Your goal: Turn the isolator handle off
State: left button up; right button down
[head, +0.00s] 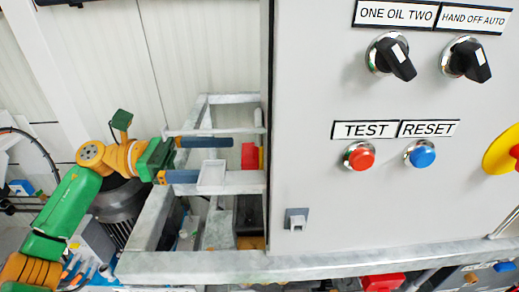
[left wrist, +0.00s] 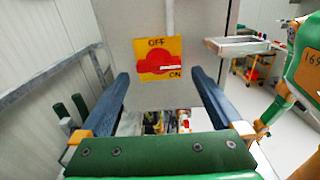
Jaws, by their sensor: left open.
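The isolator handle (left wrist: 158,63) is red and sits on a square yellow plate (left wrist: 174,45) marked OFF at the top and ON at the lower right. In the left wrist view it lies roughly level across the plate. In the head view the red handle (head: 249,155) shows edge-on at the left side of the grey cabinet. My left gripper (head: 216,159) is open and points at it, with a gap between the fingertips and the handle. In the left wrist view the handle appears between the two blue fingers (left wrist: 160,76). My right gripper is not in view.
The grey cabinet (head: 320,205) fills the right, with black selector knobs (head: 396,60), a red TEST button (head: 360,156), a blue RESET button (head: 421,154) and a red-and-yellow knob (head: 503,152). A grey metal frame (head: 150,220) lies around and below my left gripper.

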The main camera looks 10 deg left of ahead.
aim_at(250, 156)
pick_arm(q)
jog(key=p+x, duration=0.2)
jog(key=x, duration=0.2)
jog(key=shift+d, duration=0.1)
jog(key=c, duration=1.2)
jog(key=shift+o, duration=0.2)
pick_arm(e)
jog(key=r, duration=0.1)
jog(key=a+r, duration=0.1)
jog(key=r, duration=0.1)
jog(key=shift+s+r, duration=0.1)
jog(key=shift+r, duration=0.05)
